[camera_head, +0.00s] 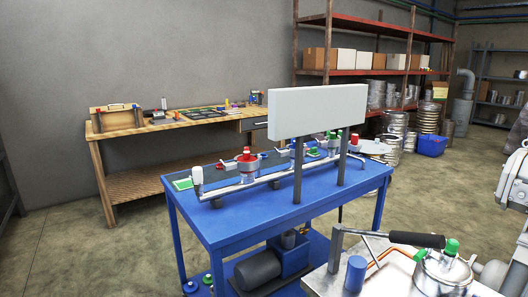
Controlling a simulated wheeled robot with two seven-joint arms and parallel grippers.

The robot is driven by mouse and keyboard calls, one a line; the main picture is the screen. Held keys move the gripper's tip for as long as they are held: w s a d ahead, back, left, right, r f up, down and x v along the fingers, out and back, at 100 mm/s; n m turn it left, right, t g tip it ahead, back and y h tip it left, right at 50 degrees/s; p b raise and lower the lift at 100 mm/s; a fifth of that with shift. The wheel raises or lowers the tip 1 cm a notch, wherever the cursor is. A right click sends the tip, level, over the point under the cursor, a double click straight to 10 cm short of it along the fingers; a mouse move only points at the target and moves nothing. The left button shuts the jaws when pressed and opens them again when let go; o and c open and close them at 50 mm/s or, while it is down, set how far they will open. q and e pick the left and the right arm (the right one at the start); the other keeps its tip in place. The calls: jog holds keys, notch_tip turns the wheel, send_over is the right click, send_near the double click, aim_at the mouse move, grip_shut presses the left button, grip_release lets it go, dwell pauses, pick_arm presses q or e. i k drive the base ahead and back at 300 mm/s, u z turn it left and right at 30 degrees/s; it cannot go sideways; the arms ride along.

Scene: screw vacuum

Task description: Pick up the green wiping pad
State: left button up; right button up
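A small flat green piece with a pale edge (183,183), which looks like the green wiping pad, lies on the left end of the blue table (228,222). A white-capped post stands just to its right. Neither of my grippers can be made out in the head view, and nothing is seen touching the pad.
A metal pipe assembly (262,179) with red and green caps runs along the blue table, below a grey panel (318,111). A wooden workbench (180,126) stands behind. A metal cart with a black-handled lever (417,239) is at the front right. Open floor lies left.

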aim_at(312, 153)
jog(key=u, duration=1.1)
jog(key=i, duration=5.65)
jog(key=z, duration=2.9)
jog(key=i, duration=3.25)
jog(key=z, duration=1.05)
